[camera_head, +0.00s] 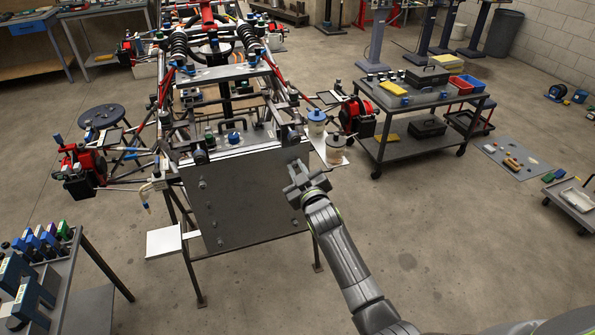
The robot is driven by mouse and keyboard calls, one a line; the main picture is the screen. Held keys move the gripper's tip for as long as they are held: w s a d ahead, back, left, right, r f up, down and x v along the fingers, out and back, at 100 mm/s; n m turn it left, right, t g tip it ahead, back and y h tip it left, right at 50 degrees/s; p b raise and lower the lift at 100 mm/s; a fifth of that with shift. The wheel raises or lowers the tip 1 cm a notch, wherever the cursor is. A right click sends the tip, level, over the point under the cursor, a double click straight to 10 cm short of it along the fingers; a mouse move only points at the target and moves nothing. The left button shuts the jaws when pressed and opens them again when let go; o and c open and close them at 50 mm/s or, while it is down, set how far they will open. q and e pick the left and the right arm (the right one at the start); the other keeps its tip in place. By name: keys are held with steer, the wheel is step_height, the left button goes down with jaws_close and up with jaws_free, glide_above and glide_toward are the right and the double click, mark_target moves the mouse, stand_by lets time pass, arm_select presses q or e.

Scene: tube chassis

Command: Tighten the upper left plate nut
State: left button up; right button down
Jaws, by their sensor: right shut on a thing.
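A large grey plate (245,200) hangs upright on the front of the tube chassis. A nut (202,184) shows near the plate's upper left corner in the picture, and another nut (220,241) shows near its lower left corner. My right gripper (297,189) is against the plate's upper right area in the picture. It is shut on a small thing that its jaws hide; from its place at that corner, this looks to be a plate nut. My left gripper is out of view.
The tube chassis (262,110) extends behind the plate. A tool cart (420,97) stands at the right, a bench with blue tools (35,285) at the lower left. A white tray (163,241) sits left of the plate. The floor in front is clear.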

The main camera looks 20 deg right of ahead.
steer(key=m+b, duration=0.3)
steer(key=m, duration=0.2)
steer(key=shift+f, duration=0.15)
steer(key=m+b, duration=0.2)
steer(key=m, duration=0.3)
steer(key=shift+d+m, duration=0.1)
steer(key=shift+m, duration=0.2)
steer(key=m+b, duration=0.1)
steer(key=m, duration=1.1)
steer(key=shift+f+m+b, duration=0.15)
steer(key=shift+m+b, duration=0.2)
steer(key=shift+m, duration=0.05)
steer(key=c, duration=1.6)
jaws_free()
steer(key=shift+o, duration=1.2)
